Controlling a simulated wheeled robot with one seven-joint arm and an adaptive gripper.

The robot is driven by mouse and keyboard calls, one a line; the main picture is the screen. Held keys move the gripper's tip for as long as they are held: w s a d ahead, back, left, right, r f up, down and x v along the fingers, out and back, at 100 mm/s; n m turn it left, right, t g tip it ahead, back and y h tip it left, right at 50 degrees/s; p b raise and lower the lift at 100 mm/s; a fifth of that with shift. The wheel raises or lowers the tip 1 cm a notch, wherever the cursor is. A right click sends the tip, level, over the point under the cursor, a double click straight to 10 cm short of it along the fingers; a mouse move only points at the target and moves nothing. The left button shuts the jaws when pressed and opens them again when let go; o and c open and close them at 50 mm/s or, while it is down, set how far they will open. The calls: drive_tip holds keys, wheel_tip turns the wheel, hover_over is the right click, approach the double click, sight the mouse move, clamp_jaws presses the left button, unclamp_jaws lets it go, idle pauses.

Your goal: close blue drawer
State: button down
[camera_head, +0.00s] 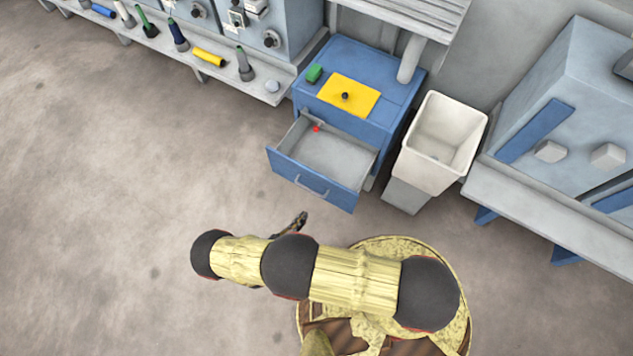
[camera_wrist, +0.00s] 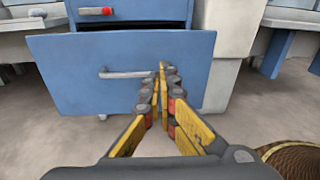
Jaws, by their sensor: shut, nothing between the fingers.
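The blue drawer (camera_head: 322,169) is pulled out from the blue cabinet (camera_head: 375,132) in the head view. In the wrist view the drawer front (camera_wrist: 75,75) faces me, with a grey handle (camera_wrist: 122,74). I cannot tell if the tips touch the front. In the head view my gripper (camera_head: 297,222) is partly hidden by my arm, below the drawer.
A white bin (camera_head: 437,140) stands right of the drawer. The floor left of the drawer is clear.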

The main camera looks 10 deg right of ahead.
drive_tip(key=w+a+r+t, duration=0.1)
drive_tip(key=w+a+r, duration=0.1)
drive_tip(key=a, duration=0.1)
drive_tip(key=b, duration=0.3)
approach(315, 176)
drive_tip(key=shift+t+y, duration=0.3)
drive_tip(key=x, duration=0.7)
drive_tip(key=shift+s+d+r, duration=0.15)
drive_tip(key=shift+s+d, duration=0.05)
drive_tip(key=shift+s, duration=0.05)
